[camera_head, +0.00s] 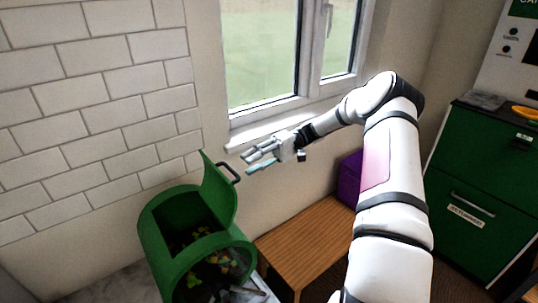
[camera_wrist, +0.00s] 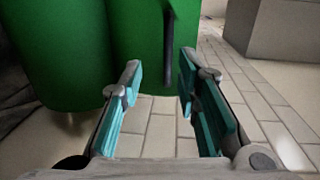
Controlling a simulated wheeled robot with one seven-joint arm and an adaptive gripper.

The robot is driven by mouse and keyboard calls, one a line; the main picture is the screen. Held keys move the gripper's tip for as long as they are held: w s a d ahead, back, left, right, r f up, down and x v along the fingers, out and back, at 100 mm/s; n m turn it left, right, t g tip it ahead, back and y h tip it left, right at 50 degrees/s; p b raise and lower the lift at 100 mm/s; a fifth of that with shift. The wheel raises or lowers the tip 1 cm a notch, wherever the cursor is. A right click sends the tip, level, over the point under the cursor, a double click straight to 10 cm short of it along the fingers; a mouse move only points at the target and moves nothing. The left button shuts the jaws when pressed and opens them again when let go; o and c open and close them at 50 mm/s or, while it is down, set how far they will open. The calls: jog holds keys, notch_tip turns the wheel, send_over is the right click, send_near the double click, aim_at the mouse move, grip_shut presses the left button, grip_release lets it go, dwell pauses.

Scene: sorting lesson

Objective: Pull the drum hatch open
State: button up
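The green drum (camera_head: 160,235) stands at the lower left in the head view. Its hatch (camera_head: 217,192) stands raised from the top, leaving a dark opening with small coloured bits inside. The black handle (camera_head: 229,172) is on the hatch's right side. My gripper (camera_head: 252,162) is just right of the handle, apart from it, with its fingers pointing left. In the wrist view, my gripper (camera_wrist: 160,82) has its teal-padded fingers spread with nothing between them. The handle (camera_wrist: 168,45) shows ahead of the fingertips, beside the green hatch (camera_wrist: 135,45).
A wooden bench (camera_head: 305,240) stands right of the drum, with a purple box (camera_head: 349,178) behind it. The window sill (camera_head: 260,132) and wall are close behind my gripper. A green cabinet (camera_head: 470,175) stands at the right.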

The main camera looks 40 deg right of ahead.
jog(key=d, duration=0.8)
jog(key=shift+r, duration=0.35)
jog(key=s+a+r+g+h, duration=0.1)
jog(key=s+a+r+h, duration=0.1)
jog(key=a, duration=0.4)
jog(key=s+a+r+h, duration=0.2)
jog(key=a+r+h, duration=0.3)
jog(key=a+r, duration=0.1)
jog(key=s+a+r+g+h, duration=0.1)
jog(key=s+a+r+h, duration=0.1)
jog(key=a, duration=0.5)
jog(key=shift+a+r+g+h, duration=0.15)
jog(key=shift+a+r+h, duration=0.05)
jog(key=shift+r+h, duration=0.3)
jog(key=shift+a+r+g+h, duration=0.15)
jog(key=shift+r+h, duration=0.25)
jog(key=shift+r, duration=0.05)
jog(key=s+a+r+t+h, duration=0.1)
jog(key=s+a+t+h, duration=0.1)
jog(key=s, duration=0.8)
jog(key=s+a+r+t+h, duration=0.2)
jog(key=s+t+h, duration=0.2)
jog(key=s, duration=0.6)
jog(key=shift+s+a+t, duration=0.3)
jog(key=shift+s+t, duration=0.1)
jog(key=shift+t, duration=0.4)
